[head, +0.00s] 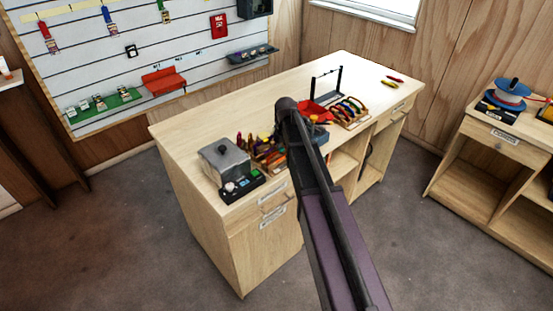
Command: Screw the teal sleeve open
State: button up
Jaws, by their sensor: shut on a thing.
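I cannot make out a teal sleeve in the head view; it may be hidden or too small. My dark arm crosses the workbench (180,133) from the lower right and ends over its middle. The arm covers my gripper, so I see neither its fingers nor anything in them. Just right of the arm's end is a wooden rack (350,118) with several coloured carabiner-like loops. A red item (314,112) lies between the arm and the rack, partly covered.
A grey lidded box (224,160) and a black device (241,187) stand at the bench's near left. Colourful tools (262,150) crowd left of the arm. A dark stand (327,85) rises behind the rack. The bench's back left is clear. A side table (505,135) holds a blue-red spool (511,92).

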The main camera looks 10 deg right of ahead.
jog(key=shift+s+d+f+b, duration=0.1)
jog(key=shift+s+f+b, duration=0.05)
jog(key=shift+f+b, duration=0.5)
dwell(0.4)
jog(key=shift+w+a, duration=0.35)
jog(key=shift+w, duration=0.3)
jog(key=shift+w+a, duration=0.35)
jog(key=shift+w, duration=0.3)
jog(key=shift+r, duration=0.15)
jog(key=shift+s+r+p, duration=0.2)
jog(key=shift+r+p, duration=0.45)
jog(key=shift+p, duration=0.1)
jog(key=shift+s+r+p, duration=0.2)
jog(key=shift+r+p, duration=0.45)
jog(key=shift+p, duration=0.1)
jog(key=shift+s+d, duration=0.55)
jog(key=shift+s, duration=0.35)
